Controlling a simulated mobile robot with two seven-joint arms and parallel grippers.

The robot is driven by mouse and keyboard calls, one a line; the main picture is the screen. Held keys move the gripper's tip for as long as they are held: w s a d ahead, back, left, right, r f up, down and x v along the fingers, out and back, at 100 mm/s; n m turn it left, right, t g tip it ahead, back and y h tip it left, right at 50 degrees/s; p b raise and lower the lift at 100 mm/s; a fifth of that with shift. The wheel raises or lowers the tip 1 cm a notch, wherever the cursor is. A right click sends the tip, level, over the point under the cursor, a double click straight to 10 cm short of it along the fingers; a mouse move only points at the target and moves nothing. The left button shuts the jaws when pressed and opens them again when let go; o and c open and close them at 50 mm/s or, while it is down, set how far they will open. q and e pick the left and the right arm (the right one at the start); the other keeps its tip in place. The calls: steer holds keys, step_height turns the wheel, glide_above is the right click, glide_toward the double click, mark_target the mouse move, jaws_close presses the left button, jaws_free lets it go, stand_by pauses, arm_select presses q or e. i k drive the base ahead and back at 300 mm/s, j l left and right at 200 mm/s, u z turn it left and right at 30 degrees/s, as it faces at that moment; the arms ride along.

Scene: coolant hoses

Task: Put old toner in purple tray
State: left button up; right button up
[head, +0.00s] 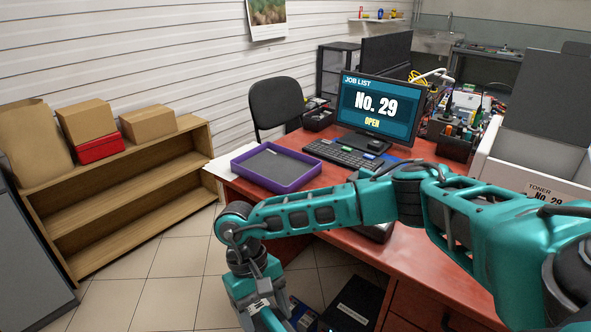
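The purple tray (276,167) sits on the left end of the red desk, with a flat dark grey inside and nothing standing in it. A white printer (483,170) stands at the right edge, its grey lid raised and its front marked "TONER No. 29". I cannot make out an old toner; the printer's inside is partly hidden by its front wall. My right arm reaches leftward across the desk and bends down past the desk's left end. Its gripper is beyond the bottom edge of the picture. My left gripper is not in view.
A monitor (376,109) reads "No. 29 OPEN", with a keyboard (343,153) in front. White papers (232,162) lie beside the tray. A black chair (276,106) stands behind the desk. A wooden shelf (120,205) holds boxes at left. Dark boxes (352,306) are on the floor below.

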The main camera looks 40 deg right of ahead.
mark_target(276, 169)
steer(key=i+j+z, duration=0.15)
steer(key=i+z, duration=0.2)
steer(key=i+j+z, duration=0.2)
steer(key=i+z, duration=0.15)
